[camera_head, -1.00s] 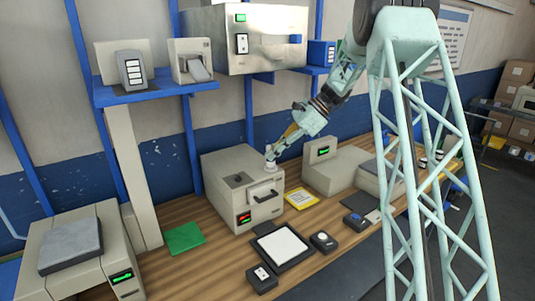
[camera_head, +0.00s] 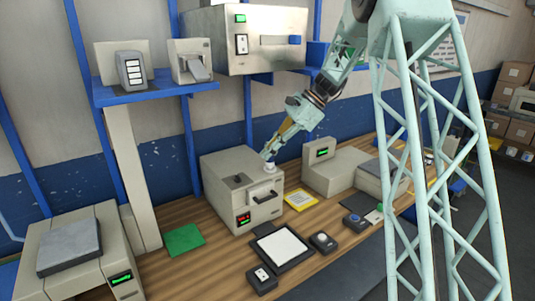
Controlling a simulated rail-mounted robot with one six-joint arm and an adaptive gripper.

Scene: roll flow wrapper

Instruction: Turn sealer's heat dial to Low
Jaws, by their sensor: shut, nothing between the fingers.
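A beige box-shaped machine (camera_head: 229,193) with a dark front handle and a small red display stands on the wooden bench; it appears to be the sealer. A small pale round knob (camera_head: 270,168) stands on its top at the right rear edge, and it may be the heat dial. Its markings are too small to read. My gripper (camera_head: 265,156) is shut and empty, pointing down left just above the knob. I cannot tell whether the fingertips touch it.
A beige machine with a green display (camera_head: 323,151) stands to the right, with a yellow sheet (camera_head: 300,199) between. A green pad (camera_head: 184,239), a framed white panel (camera_head: 281,246) and small control boxes lie around. A steel cabinet (camera_head: 247,40) hangs above.

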